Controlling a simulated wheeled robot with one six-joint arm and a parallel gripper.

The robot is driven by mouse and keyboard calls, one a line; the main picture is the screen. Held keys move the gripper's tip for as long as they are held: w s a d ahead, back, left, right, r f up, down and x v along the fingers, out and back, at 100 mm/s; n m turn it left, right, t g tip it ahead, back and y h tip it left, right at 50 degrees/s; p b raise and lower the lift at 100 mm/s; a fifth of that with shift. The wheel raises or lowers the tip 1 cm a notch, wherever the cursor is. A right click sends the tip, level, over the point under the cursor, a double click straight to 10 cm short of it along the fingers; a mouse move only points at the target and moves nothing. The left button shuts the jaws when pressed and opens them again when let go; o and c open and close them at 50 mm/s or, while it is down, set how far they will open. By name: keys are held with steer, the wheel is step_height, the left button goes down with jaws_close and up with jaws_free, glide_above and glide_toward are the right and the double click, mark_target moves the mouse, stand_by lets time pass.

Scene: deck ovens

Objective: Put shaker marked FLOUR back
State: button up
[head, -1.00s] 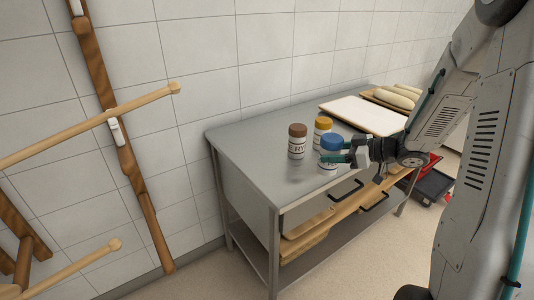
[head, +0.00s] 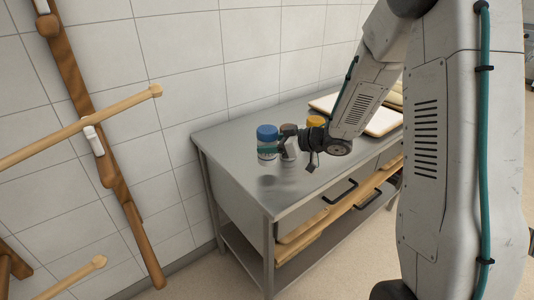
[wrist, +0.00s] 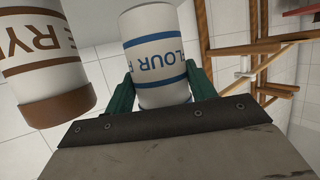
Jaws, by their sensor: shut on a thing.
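The shaker marked FLOUR (head: 267,142) is white with a blue lid and blue bands. In the wrist view its label FLOUR (wrist: 155,55) shows upside down between my green fingers. My gripper (head: 272,150) is shut on it, over the left part of the steel table (head: 235,150). A soft shadow lies on the tabletop below it, so it seems held a little above the surface. The brown-lidded shaker (head: 289,142) stands just right of it, partly hidden by my gripper; its label in the wrist view (wrist: 45,50) reads RYE. A yellow-lidded shaker (head: 315,121) stands farther right, mostly hidden.
A white board (head: 383,122) lies on the table's right part, partly behind my arm. Wooden peels or boards (head: 300,235) rest on the shelf below. A wooden rack with pegs (head: 95,130) stands at the left wall. The table's left end is clear.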

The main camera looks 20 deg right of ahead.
steer(key=shift+w+a, duration=0.25)
steer(key=shift+a, duration=0.3)
steer(key=shift+f, duration=1.8)
steer(key=shift+f, duration=0.1)
steer(key=o, duration=1.1)
steer(key=shift+f, duration=0.1)
